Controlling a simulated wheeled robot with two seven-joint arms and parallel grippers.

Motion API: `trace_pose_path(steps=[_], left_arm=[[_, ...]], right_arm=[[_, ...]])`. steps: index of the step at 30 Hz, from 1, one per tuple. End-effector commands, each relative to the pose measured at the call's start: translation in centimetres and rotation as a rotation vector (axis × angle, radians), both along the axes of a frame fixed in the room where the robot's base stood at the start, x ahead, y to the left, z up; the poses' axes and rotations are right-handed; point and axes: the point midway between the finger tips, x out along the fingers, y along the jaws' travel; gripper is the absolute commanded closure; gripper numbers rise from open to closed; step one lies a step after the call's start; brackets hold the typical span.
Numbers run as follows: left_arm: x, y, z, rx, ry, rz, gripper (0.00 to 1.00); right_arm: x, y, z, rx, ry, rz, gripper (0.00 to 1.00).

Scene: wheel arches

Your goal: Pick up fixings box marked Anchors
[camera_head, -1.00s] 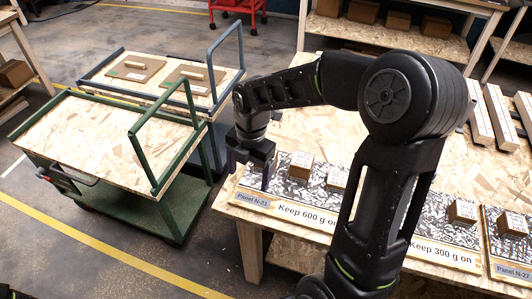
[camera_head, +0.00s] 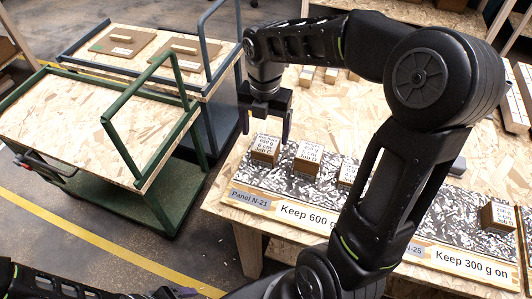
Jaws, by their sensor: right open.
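Several small brown boxes with white printed tops stand on the work table. One box (camera_head: 265,150) is on the speckled panel marked Panel N-21, with a second box (camera_head: 308,159) to its right. A third box (camera_head: 346,173) is partly hidden by my right arm. Another box (camera_head: 497,216) stands on the panel marked Keep 300 g on. I cannot read the word Anchors on any box. My right gripper (camera_head: 266,126) is open and empty, fingers pointing down, just above and behind the first box in the picture. Part of my left arm shows at the bottom left; its gripper does not show.
A green cart (camera_head: 90,120) and a blue-grey cart (camera_head: 150,50) with flat boards stand left of the table. The green cart's upright handle is near the table. Small wooden blocks (camera_head: 306,76) lie farther back. My right arm hides the middle of the table.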

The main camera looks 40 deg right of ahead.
Motion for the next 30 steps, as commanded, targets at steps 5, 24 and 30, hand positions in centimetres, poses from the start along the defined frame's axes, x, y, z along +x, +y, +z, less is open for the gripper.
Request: trace_pose_path(steps=[5, 24, 30], left_arm=[[0.0, 0.0, 0.1, 0.000, -0.001, -0.001, 0.22], [0.0, 0.0, 0.1, 0.000, -0.001, 0.000, 0.22], [0.0, 0.0, 0.2, 0.000, -0.001, 0.000, 0.22]], right_arm=[[0.0, 0.0, 0.1, 0.000, 0.000, 0.000, 0.18], [0.0, 0.0, -2.6, 0.000, 0.000, 0.000, 0.18], [-0.1, 0.0, -3.5, 0.000, 0.003, -0.001, 0.18]])
